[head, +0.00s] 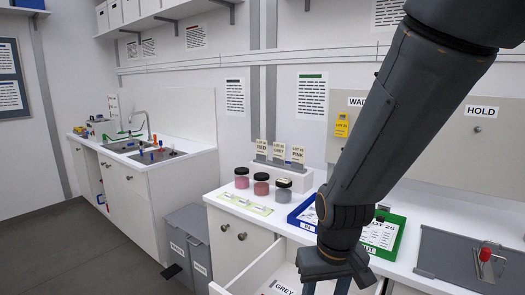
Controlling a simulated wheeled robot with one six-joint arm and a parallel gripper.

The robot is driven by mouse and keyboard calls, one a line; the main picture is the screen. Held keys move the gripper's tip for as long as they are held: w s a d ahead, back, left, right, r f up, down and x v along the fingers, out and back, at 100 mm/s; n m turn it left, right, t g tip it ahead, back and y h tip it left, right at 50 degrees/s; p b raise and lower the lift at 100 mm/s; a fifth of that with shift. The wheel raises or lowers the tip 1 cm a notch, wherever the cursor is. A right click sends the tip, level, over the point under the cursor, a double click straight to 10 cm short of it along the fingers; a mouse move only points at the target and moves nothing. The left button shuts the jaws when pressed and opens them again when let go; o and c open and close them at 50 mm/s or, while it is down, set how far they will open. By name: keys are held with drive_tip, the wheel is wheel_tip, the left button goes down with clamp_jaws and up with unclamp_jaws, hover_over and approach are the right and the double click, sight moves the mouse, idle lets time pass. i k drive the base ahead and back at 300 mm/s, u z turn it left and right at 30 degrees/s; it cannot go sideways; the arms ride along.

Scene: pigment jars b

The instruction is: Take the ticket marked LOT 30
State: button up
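A small yellow ticket (341,125) hangs on the wall panel under the WAIT label, left of my arm; its print is too small to read surely. Three pale cards stand in a grey holder behind the jars: RED (261,149), GREY (279,153) and PINK (297,154). Their lot numbers are too small to read surely. A sheet that seems to read LOT 25 (381,233) lies in the green tray (393,246). My gripper (326,288) points down over the open drawer, its fingers apart with nothing seen between them. The fingertips are cut off by the lower frame edge.
Three lidded jars, pink (242,178), red (261,184) and grey (283,189), stand on the counter. A blue tray (300,213) is behind my gripper. The drawer (254,268) stands open. A grey plate with a red-handled device (485,254) is at right. A HOLD label (482,111) is on the panel.

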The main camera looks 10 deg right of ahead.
sight(261, 145)
drive_tip(key=k, duration=1.25)
drive_tip(key=u, duration=0.9)
drive_tip(key=i, duration=1.25)
drive_tip(key=u, duration=0.7)
drive_tip(key=i, duration=1.6)
drive_tip(key=z, duration=0.8)
drive_tip(key=i, duration=0.85)
drive_tip(key=z, duration=0.9)
